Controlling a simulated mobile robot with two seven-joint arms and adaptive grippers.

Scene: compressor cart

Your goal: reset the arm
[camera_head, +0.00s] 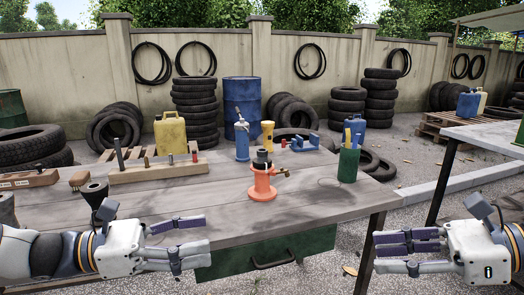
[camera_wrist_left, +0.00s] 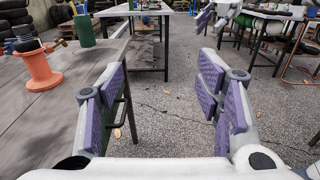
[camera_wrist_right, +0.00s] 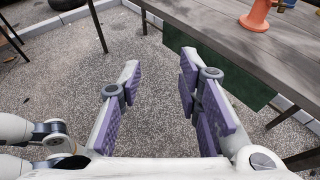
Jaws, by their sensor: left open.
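My left gripper (camera_head: 184,241) is in front of the near edge of the wooden workbench (camera_head: 330,200), with its fingers pointing right. Its fingers are apart and nothing is between them in the left wrist view (camera_wrist_left: 163,90). My right gripper (camera_head: 395,252) is beyond the bench's right end, with its fingers pointing left. In the right wrist view (camera_wrist_right: 160,90) its fingers are apart, with only gravel seen between them. Both grippers are empty and apart from each other.
A green drawer (camera_head: 265,255) hangs under the front. Another table (camera_head: 490,135) stands right.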

